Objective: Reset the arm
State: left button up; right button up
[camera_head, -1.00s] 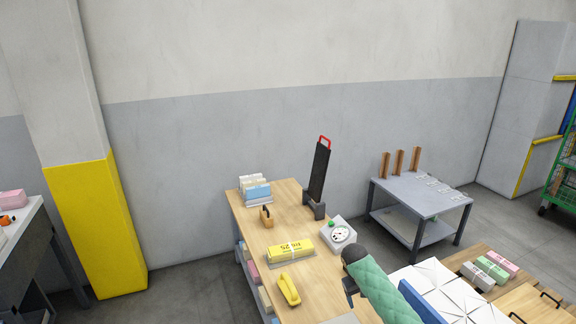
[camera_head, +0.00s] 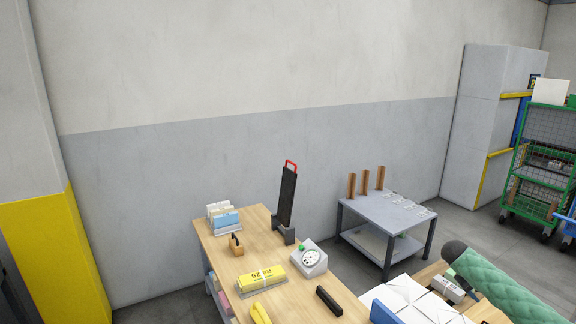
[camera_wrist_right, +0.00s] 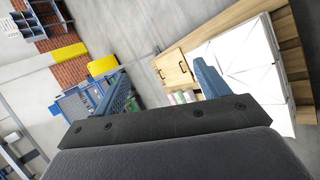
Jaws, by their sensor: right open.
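My right gripper (camera_wrist_right: 162,72) shows in the right wrist view. Its two blue fingers stand wide apart with nothing between them. Past the fingers are a white stack (camera_wrist_right: 238,62) on a wooden surface and a light wooden panel with dark handles (camera_wrist_right: 173,70). In the head view, a green quilted sleeve with a dark rounded end (camera_head: 505,282) reaches in at the lower right, and it looks like part of my arm. My left gripper is in neither view.
A wooden table (camera_head: 255,228) holds a yellow pack (camera_head: 262,279), a dial device (camera_head: 309,259), a black upright stand (camera_head: 287,203) and a black bar (camera_head: 329,301). A grey side table (camera_head: 388,213) and a green wire cart (camera_head: 540,170) stand beyond. Grey floor lies between.

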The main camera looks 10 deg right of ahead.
jog(key=s+d+f+n+t, duration=0.1)
jog(key=s+d+f+n, duration=0.15)
jog(key=s+f, duration=0.65)
jog(key=s+d+f+n+t, duration=0.15)
jog(key=s+d+f, duration=0.35)
jog(key=f, duration=0.7)
jog(key=s+f+n+t+y, duration=0.1)
jog(key=s+f+n, duration=0.1)
jog(key=s+f, duration=0.7)
jog(key=s+f+n+t, duration=0.2)
jog(key=s+f, duration=0.2)
jog(key=s, duration=0.8)
jog(key=s+a+f+m+g+y, duration=0.1)
jog(key=s+a+f, duration=0.3)
jog(key=a, duration=0.5)
jog(key=s+a+f+m+y, duration=0.1)
jog(key=a+f+y, duration=0.1)
jog(key=a+f, duration=0.6)
jog(key=s+a+f+m+g+y, duration=0.1)
jog(key=s+a+f, duration=0.25)
jog(key=a, duration=0.65)
jog(key=a+f+m+y, duration=0.1)
jog(key=a+f+y, duration=0.1)
jog(key=a, duration=1.5)
jog(key=s+a+f+m+y, duration=0.1)
jog(key=a+f, duration=0.3)
jog(key=a, duration=1.4)
jog(key=shift+s+a+y, duration=0.25)
jog(key=shift+s+y, duration=0.05)
jog(key=shift+y, duration=0.3)
